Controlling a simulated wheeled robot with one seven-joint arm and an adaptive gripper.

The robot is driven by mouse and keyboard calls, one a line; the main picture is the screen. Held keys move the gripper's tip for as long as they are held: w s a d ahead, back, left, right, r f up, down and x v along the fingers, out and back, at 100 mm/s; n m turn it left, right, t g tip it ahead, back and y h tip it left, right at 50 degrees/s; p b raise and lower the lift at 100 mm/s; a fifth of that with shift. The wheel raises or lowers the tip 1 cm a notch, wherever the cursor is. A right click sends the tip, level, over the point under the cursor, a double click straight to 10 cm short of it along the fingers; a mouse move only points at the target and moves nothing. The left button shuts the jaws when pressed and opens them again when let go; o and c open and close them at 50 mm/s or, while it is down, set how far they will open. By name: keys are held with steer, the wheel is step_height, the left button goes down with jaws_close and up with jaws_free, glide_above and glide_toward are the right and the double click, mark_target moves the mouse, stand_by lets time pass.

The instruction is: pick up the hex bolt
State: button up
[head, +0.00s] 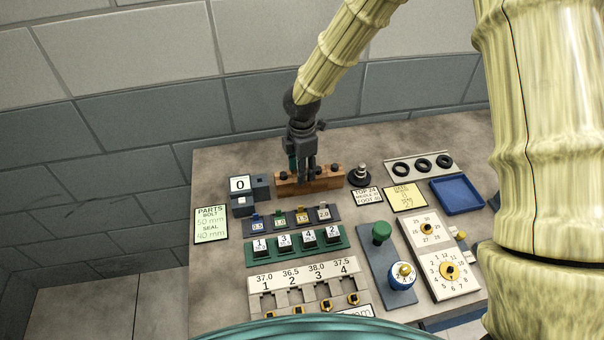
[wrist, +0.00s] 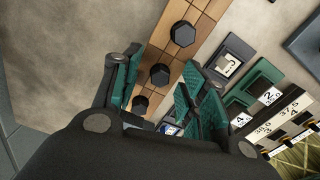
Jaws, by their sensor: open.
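Several dark hex bolts stand heads up in a wooden block (head: 325,184). In the wrist view three bolt heads show along the block (wrist: 205,27): a near-top one (wrist: 183,33), a middle one (wrist: 159,75) and a lower one (wrist: 140,104), partly hidden. My gripper (head: 303,172) is open, pointing down over the middle of the block. In the wrist view its teal-padded fingers (wrist: 157,86) appear on either side of the middle bolt head, with no visible grip on it. I cannot tell the exact height gap.
A yellow card (head: 404,198), a blue tray (head: 457,195) and a holder with black rings (head: 419,164) lie to the right. A green-based row of numbered blocks (head: 297,243) is in front. A "PARTS" card reading bolt 50 mm (head: 211,224) lies left.

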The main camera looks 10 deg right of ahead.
jaws_close()
stand_by(0.3)
step_height(320, 180, up, 26)
steer(key=p, duration=1.1)
steer(key=shift+f, duration=0.25)
stand_by(0.8)
